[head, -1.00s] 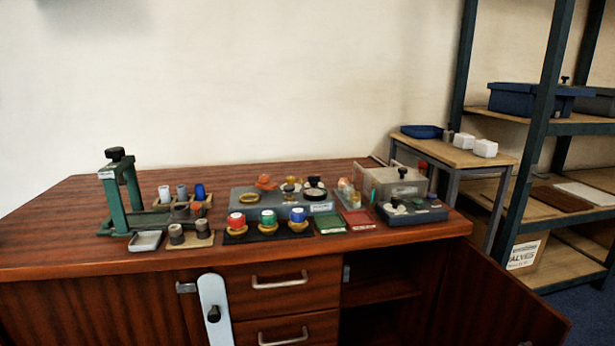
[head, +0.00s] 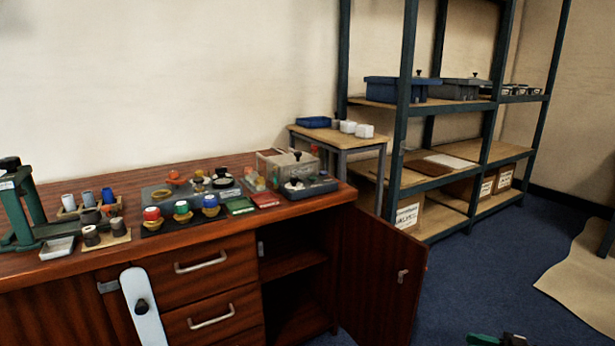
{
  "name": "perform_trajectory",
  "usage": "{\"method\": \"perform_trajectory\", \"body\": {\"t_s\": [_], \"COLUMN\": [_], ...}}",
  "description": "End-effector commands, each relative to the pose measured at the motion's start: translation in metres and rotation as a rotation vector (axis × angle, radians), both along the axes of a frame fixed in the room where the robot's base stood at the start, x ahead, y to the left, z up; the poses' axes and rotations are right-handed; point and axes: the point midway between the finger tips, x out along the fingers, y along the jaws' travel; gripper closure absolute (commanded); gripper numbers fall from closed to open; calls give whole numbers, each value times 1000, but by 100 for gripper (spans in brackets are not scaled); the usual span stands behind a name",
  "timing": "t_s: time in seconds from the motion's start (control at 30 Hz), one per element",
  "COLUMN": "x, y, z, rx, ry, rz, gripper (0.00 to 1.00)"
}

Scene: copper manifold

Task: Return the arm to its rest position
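The wooden cabinet (head: 190,255) carries the work items: a green press stand (head: 22,215) at the left end, red, green and blue capped parts (head: 182,210) in a row, a clear box (head: 285,165) and a grey tray (head: 308,187) at the right end.
The cabinet door (head: 375,270) stands open to the right, into the floor space. A small side table (head: 335,138) and metal shelving (head: 405,110) stand behind it. Blue carpet (head: 480,270) is clear in front of the shelving. A tan mat (head: 585,280) lies at far right.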

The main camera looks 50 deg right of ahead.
Motion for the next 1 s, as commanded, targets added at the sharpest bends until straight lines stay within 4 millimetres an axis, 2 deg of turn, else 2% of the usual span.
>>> {"method": "perform_trajectory", "body": {"t_s": [0.27, 0.47, 0.57, 0.7, 0.8, 0.9, 1.0], "x": [4, 11, 19, 37, 53, 72, 92], "y": [29, 69, 102, 164, 210, 255, 297], "z": [-49, -101, -133, -178, -199, -210, -211], "rx": [21, 43, 57, 72, 75, 72, 63], "ry": [87, 189, 262, 387, 476, 558, 633], "rz": [-67, -128, -163, -205, -222, -231, -231], "gripper": [71, 71, 71, 71, 71, 71, 71]}}
